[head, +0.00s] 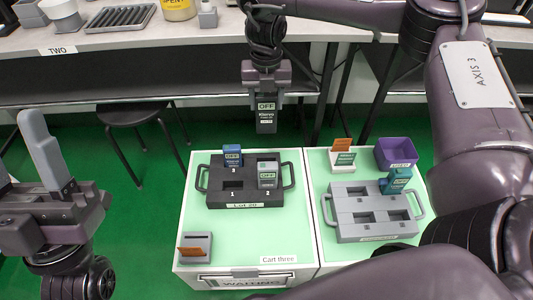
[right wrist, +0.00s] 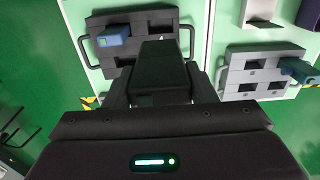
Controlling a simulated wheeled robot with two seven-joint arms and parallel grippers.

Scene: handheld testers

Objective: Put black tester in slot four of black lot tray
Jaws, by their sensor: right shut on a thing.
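My right gripper (head: 266,80) is shut on a black tester (head: 266,117) with an OFF label, held upright in the air behind and above the cart. The tester also shows in the right wrist view (right wrist: 160,72). The black lot tray (head: 216,200) lies on the left cart top. A blue tester (head: 233,156) stands in slot three and a grey tester (head: 267,174) in slot two. Slot one is empty; slot four is hidden behind the grey tester in the head view. My left gripper (head: 22,168) is open and empty at the left edge.
A grey tray (head: 372,231) with a teal tester (head: 396,181) lies on the right cart. Behind it are a purple bin (head: 398,153) and a card stand (head: 343,160). A small grey holder (head: 196,244) stands front left. A stool (head: 128,115) stands behind.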

